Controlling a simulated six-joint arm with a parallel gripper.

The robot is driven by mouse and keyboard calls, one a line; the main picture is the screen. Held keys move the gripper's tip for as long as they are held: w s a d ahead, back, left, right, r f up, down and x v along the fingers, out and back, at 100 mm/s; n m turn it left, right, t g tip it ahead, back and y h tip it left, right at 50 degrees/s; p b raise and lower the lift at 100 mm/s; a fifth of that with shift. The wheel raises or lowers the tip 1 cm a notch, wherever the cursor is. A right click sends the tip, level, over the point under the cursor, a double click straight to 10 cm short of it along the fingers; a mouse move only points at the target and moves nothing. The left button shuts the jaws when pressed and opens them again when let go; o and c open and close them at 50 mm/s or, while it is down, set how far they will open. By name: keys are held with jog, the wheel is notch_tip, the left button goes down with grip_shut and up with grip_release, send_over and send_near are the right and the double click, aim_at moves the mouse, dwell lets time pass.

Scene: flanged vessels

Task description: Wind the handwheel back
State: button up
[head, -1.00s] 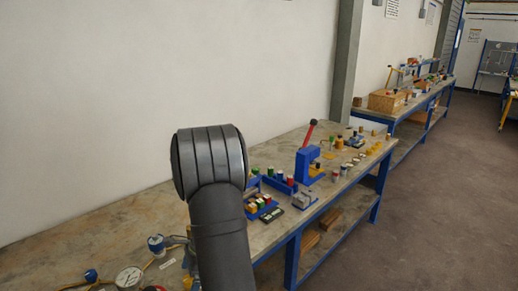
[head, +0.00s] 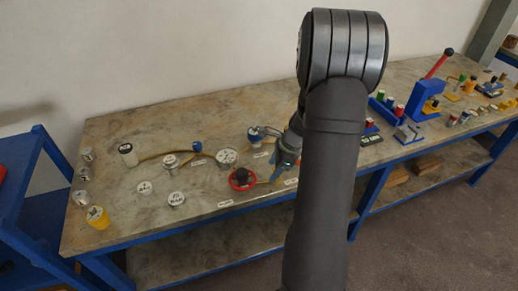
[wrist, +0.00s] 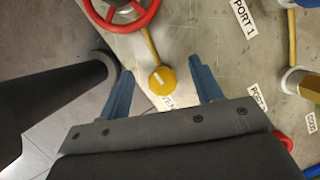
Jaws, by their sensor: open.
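The handwheel (head: 233,184) is a red ring on the bench, left of my gripper (head: 285,158) in the head view. In the wrist view, part of the red handwheel (wrist: 150,14) shows at the top edge, beyond my gripper's left finger. My gripper (wrist: 161,66) is open, with its two blue fingers apart and pointing toward the bench. It is not around the wheel. A yellow knob (wrist: 162,82) with a white mark shows between the fingers, with a yellow pipe running from it toward the wheel.
A pressure gauge (head: 226,156) and a blue-topped fitting (head: 255,133) stand close to the wheel. White-lidded vessels (head: 176,198) and a yellow cup (head: 97,217) sit further left. A blue press (head: 425,96) stands to the right.

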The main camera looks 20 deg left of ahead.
jog(key=s+a+r+n+h, duration=0.25)
jog(key=a+r+n, duration=0.35)
jog(key=r+n, duration=0.4)
notch_tip(320, 180, up, 7)
jog(key=n+t+h, duration=0.1)
jog(key=n+h, duration=0.1)
jog(key=n, duration=0.7)
send_over(242, 172)
jog(key=shift+y, duration=0.25)
notch_tip(242, 172, down, 17)
jog(key=shift+f, duration=0.15)
jog(key=c, duration=1)
